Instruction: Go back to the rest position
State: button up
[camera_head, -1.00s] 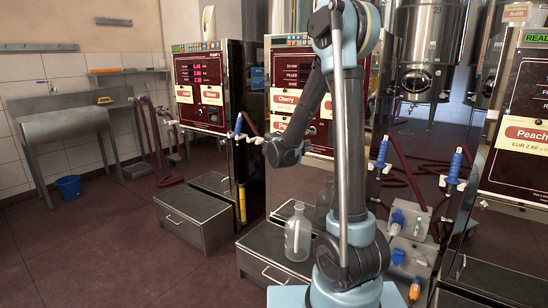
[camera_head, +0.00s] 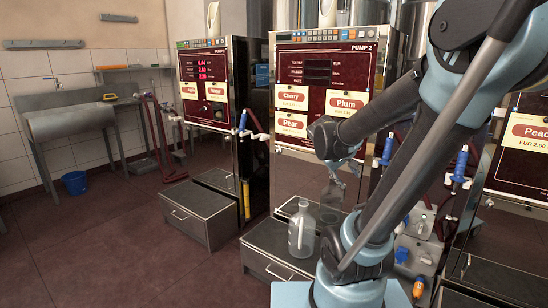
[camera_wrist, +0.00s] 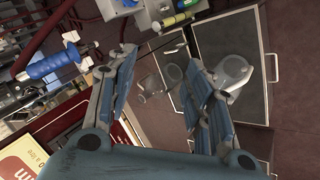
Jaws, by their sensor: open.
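My gripper (camera_wrist: 158,58) is open in the wrist view, with its two fingers spread and nothing held between them. In the head view my arm is bent in front of pump 2 (camera_head: 318,66), and the gripper hangs below the wrist near the pump's front, its fingers hard to make out there. A clear glass bottle (camera_head: 300,232) stands upright on a low drawer cabinet (camera_head: 262,240), apart from the gripper. The bottle also shows in the wrist view (camera_wrist: 232,75), beyond the right finger. A paler bottle shape beside it appears to be a reflection in the pump front.
Pump 1 (camera_head: 208,80) with its own drawer cabinet (camera_head: 200,214) stands left. A blue-handled nozzle (camera_head: 460,165) and a grey box with connectors (camera_head: 416,250) are on the right. A sink (camera_head: 72,121) and blue bucket (camera_head: 75,182) are far left. The floor at left is clear.

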jog(key=s+a+f+m+g+y, duration=0.1)
jog(key=s+a+f+y, duration=0.2)
jog(key=s, duration=0.6)
jog(key=s+a+f+m+g+y, duration=0.1)
jog(key=s+a+f+m+y, duration=0.1)
jog(key=s, duration=0.7)
notch_tip(320, 180, down, 3)
jog(key=shift+a+f+g+y, duration=0.1)
jog(key=shift+a+g+y, duration=0.35)
jog(key=shift+a, duration=0.6)
jog(key=shift+s, duration=0.1)
jog(key=shift+w+f, duration=0.15)
jog(key=shift+w, duration=0.3)
